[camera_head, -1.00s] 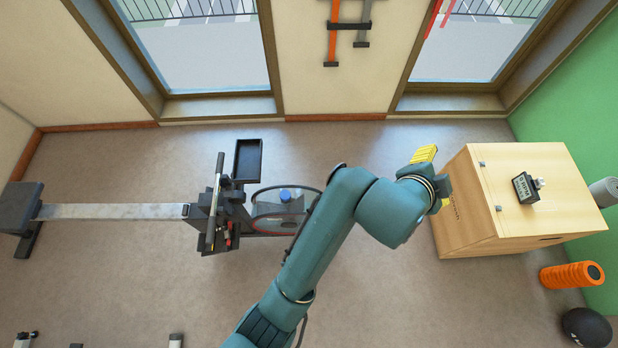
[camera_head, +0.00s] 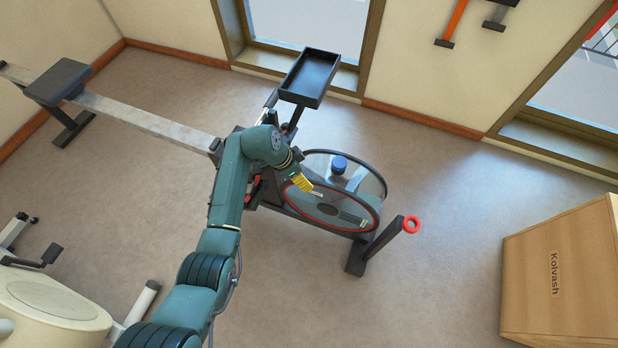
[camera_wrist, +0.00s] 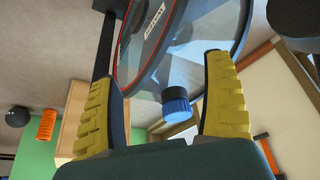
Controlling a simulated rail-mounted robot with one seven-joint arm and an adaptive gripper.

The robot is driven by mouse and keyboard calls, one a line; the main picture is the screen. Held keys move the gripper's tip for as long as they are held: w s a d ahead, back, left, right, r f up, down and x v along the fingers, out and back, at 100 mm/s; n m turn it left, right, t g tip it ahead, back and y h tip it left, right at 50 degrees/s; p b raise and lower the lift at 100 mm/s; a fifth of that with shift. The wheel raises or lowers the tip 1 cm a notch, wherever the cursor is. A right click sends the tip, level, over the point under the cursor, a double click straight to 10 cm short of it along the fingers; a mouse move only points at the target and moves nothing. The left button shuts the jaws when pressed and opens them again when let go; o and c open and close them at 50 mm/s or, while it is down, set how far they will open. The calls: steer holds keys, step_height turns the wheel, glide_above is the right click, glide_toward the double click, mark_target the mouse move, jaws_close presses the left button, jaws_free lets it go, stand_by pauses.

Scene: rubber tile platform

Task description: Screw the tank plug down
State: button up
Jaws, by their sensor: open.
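The tank plug is a blue ribbed cap (camera_head: 339,163) on top of the rowing machine's clear round water tank (camera_head: 365,183). In the wrist view the blue plug (camera_wrist: 176,107) shows between and beyond the yellow finger pads, with a clear gap on both sides. My gripper (camera_head: 303,183) is by the left part of the tank, left of the plug and apart from it. In the wrist view my gripper (camera_wrist: 165,90) is open and empty. The plug's seat on the tank is too small to judge.
A black tray (camera_head: 309,77) stands on the rower behind the tank. A wooden box (camera_head: 563,272) stands at the right and a cream exercise machine (camera_head: 55,305) at the lower left. The floor between is clear.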

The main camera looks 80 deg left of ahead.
mark_target(339, 161)
steer(key=w+b, duration=0.1)
steer(key=w, duration=0.3)
steer(key=w+a+b, duration=0.1)
steer(key=w+b, duration=0.1)
steer(key=w, duration=0.1)
steer(key=w+a+b, duration=0.1)
steer(key=w+b, duration=0.1)
steer(key=w, duration=0.2)
steer(key=shift+w+a, duration=0.15)
steer(key=shift+w, duration=0.2)
steer(key=shift+b+x, duration=0.7)
steer(key=shift+x, duration=0.4)
steer(key=shift+w+f, duration=0.15)
steer(key=shift+f, duration=0.05)
steer(key=shift+w, duration=0.1)
steer(key=c, duration=1.2)
